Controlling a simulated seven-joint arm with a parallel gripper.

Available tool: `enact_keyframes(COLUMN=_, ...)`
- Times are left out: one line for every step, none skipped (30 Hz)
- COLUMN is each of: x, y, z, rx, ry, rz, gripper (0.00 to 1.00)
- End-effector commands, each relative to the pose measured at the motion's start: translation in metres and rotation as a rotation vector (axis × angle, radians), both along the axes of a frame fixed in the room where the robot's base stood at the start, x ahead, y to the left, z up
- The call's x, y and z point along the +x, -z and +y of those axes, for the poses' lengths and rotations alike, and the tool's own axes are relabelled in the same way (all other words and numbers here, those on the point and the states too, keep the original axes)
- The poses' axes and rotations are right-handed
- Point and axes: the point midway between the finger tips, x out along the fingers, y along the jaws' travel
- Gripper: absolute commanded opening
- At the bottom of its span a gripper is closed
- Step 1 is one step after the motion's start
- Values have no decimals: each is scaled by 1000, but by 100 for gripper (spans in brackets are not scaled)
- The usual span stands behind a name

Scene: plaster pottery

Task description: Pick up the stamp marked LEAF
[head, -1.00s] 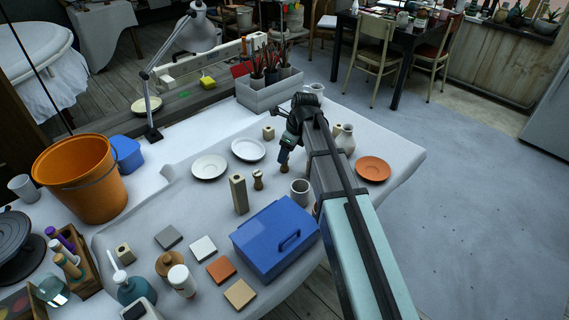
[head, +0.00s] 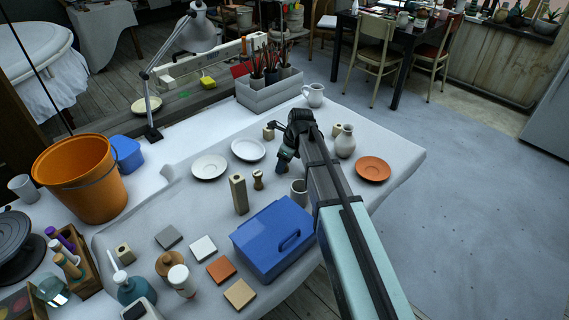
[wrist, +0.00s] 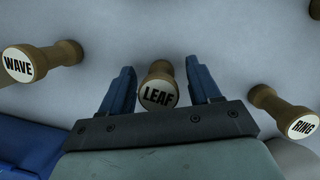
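The LEAF stamp (wrist: 158,93) shows in the wrist view, a brown wooden piece with a round white label, between my two blue fingers. My gripper (wrist: 160,67) is open, with a gap on each side of the stamp. In the head view my gripper (head: 282,166) is low over the table, right of a small upright wooden stamp (head: 258,180). Its label is not readable there, and I cannot make out the LEAF stamp in the head view.
A blue box (head: 262,244) stands in front of my gripper. A grey mug (head: 299,191) is close on its right and a tall wooden block (head: 239,195) to its left. White plates (head: 209,167), a pale jug (head: 345,142) and an orange saucer (head: 373,169) are around.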

Motion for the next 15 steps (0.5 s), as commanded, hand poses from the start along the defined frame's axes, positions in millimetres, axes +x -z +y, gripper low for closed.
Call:
enact_keyframes(x=0, y=0, z=0, rx=0, ry=0, rz=0, gripper=57)
enact_keyframes(x=0, y=0, z=0, rx=0, ry=0, rz=0, gripper=54)
enact_keyframes(x=0, y=0, z=0, rx=0, ry=0, rz=0, gripper=50)
enact_keyframes(x=0, y=0, z=0, rx=0, ry=0, rz=0, gripper=47)
enact_keyframes(x=0, y=0, z=0, rx=0, ry=0, rz=0, gripper=44)
enact_keyframes(x=0, y=0, z=0, rx=0, ry=0, rz=0, gripper=40)
enact_keyframes(x=0, y=0, z=0, rx=0, ry=0, rz=0, gripper=38)
enact_keyframes(x=0, y=0, z=0, rx=0, ry=0, rz=0, gripper=35)
enact_keyframes(x=0, y=0, z=0, rx=0, ry=0, rz=0, gripper=31)
enact_keyframes(x=0, y=0, z=0, rx=0, ry=0, rz=0, gripper=28)
enact_keyframes(x=0, y=0, z=0, rx=0, ry=0, rz=0, gripper=25)
enact_keyframes(x=0, y=0, z=0, rx=0, ry=0, rz=0, gripper=21)
enact_keyframes(x=0, y=0, z=0, rx=0, ry=0, rz=0, gripper=18)
enact_keyframes(x=0, y=0, z=0, rx=0, ry=0, rz=0, gripper=16)
enact_keyframes(x=0, y=0, z=0, rx=0, ry=0, rz=0, gripper=12)
